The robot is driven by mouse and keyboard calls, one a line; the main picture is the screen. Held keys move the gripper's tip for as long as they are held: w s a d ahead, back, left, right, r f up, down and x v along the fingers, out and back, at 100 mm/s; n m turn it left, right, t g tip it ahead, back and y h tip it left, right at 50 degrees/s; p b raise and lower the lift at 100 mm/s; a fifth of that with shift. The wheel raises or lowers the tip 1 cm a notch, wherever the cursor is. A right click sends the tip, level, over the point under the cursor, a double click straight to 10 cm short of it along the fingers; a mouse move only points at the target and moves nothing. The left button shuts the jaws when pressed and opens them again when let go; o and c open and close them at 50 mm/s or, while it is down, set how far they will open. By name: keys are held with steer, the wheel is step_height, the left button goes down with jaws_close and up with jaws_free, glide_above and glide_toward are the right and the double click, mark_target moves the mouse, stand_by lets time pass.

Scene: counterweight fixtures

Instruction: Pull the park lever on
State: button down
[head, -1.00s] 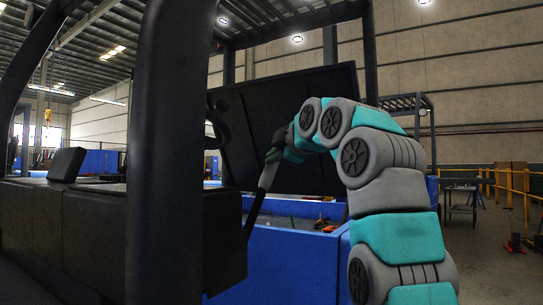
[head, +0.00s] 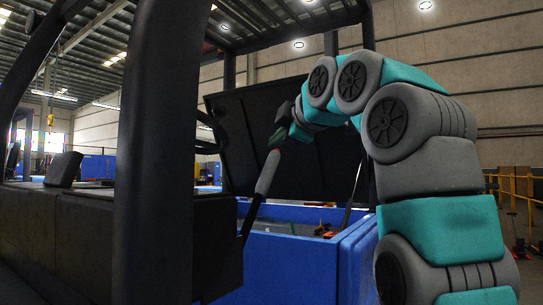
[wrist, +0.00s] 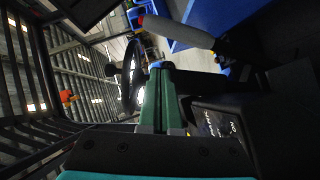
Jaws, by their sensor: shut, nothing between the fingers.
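The park lever (head: 267,172) has a grey grip with a red tip on a thin dark rod. It leans up and to the right beside the black seat-side bodywork in the head view. It also shows in the wrist view (wrist: 180,31), lying across the top. My gripper (head: 277,140) is just above the lever's red tip in the head view. In the wrist view my gripper's green fingers (wrist: 161,70) are shut and empty, with a gap between them and the grip.
A steering wheel (head: 207,134) stands behind a thick black post (head: 155,150). A raised black cover (head: 320,130) is behind my gripper. A blue body (head: 290,265) lies below, with an open compartment. Open air surrounds the lever's top.

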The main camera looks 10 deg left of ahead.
steer(key=shift+r+v, duration=0.15)
steer(key=shift+v, duration=1)
steer(key=shift+r+v, duration=0.2)
steer(key=shift+v, duration=0.9)
